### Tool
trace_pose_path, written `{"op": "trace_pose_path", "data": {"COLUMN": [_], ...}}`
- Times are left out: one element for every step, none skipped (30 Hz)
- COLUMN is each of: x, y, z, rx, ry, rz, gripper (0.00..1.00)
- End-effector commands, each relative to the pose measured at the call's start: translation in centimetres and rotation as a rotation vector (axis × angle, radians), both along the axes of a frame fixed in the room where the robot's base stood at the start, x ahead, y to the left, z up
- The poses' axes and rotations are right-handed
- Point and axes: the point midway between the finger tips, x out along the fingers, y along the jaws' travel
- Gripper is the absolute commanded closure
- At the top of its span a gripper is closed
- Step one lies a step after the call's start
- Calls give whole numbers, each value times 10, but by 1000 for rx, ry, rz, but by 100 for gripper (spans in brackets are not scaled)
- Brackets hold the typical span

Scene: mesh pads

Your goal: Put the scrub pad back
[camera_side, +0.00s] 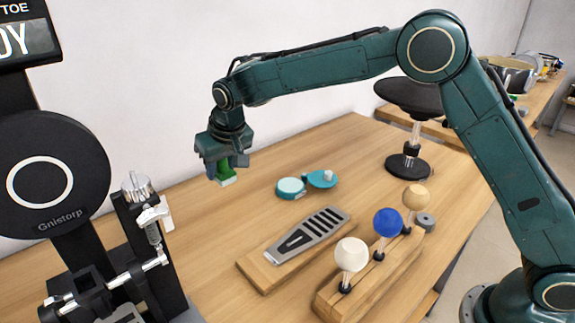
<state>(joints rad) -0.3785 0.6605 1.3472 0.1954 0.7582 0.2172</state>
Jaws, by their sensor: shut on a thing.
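My gripper (221,166) is at the upper middle left, pointing down and raised above the wooden table (215,240). It is shut on a small green pad (226,174) with a paler underside, which looks like the scrub pad. Part of the pad is hidden between the fingers. To its right on the table is an open teal round case with two parts: one (291,187) with a pale round inside and one (321,179) holding a small whitish piece. The pad is apart from the case and the table.
A slotted grey metal plate (308,235) lies on a wooden board. A wooden rack (372,275) holds white, blue and tan balls on stems. A black machine (60,185) stands at left, and a black round-topped stand (408,165) at the back right. The table's middle left is clear.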

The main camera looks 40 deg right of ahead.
Motion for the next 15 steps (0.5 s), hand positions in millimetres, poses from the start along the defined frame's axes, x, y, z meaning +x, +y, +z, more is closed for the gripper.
{"op": "trace_pose_path", "data": {"x": [0,0,0,-1,0,0,0,0,0,0,0,0,0,0,0], "y": [0,0,0,0,0,0,0,0,0,0,0,0,0,0,0], "z": [-11,-16,-24,-30,-36,-43,-49,-55,-62,-67,-72,-79,-83,-87,-91], "rx": [-1,-1,-1,-1,-1,-1,-1,-1,-1,-1,-1,-1,-1,0,0], "ry": [3,3,3,3,3,3,2,3,2,3,2,3,2,1,1], "rz": [0,0,0,0,0,1,1,0,0,0,0,0,0,0,0], "gripper": [89,89,89,89,89,89,89,89,89,89,89,89,89,89,89]}}
